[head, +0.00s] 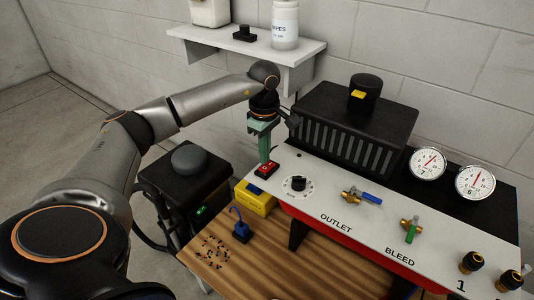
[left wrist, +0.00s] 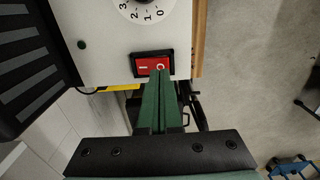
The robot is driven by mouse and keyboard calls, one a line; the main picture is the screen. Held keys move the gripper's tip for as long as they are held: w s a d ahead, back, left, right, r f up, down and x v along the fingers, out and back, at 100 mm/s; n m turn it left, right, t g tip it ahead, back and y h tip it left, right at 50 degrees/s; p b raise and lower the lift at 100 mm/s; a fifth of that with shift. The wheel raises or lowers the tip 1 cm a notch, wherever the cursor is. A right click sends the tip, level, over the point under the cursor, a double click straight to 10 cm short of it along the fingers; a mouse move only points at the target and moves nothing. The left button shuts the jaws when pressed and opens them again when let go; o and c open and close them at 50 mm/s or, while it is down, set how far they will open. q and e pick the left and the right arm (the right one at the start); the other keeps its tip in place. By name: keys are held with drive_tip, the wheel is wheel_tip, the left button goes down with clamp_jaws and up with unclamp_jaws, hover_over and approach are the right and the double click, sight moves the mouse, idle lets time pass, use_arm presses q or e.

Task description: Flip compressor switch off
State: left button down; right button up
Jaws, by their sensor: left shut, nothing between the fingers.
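The compressor switch (head: 265,169) is a red rocker in a black frame at the left end of the white panel (head: 335,205). In the left wrist view the red switch (left wrist: 152,65) shows a white line on its left half and a circle on its right half. My left gripper (head: 264,160) has its green fingers together, with nothing between them. In the left wrist view its fingertips (left wrist: 160,73) are at the circle half of the rocker; I cannot tell whether they touch it. My right gripper is not in view.
A dial (head: 297,187), an outlet valve (head: 361,197), a bleed valve (head: 410,230) and two gauges (head: 428,163) are on or near the panel. A yellow box (head: 256,198) and a blue item (head: 241,232) are on the wooden table (head: 290,262). A shelf (head: 250,47) is above.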

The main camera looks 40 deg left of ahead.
sight(265, 168)
use_arm(q)
drive_tip(key=shift+f+b, duration=0.8)
drive_tip(key=shift+f, duration=0.6)
idle(0.4)
drive_tip(key=shift+r, duration=0.1)
drive_tip(key=shift+r+p, duration=2.95)
drive_tip(key=shift+r, duration=0.55)
drive_tip(key=shift+f, duration=0.1)
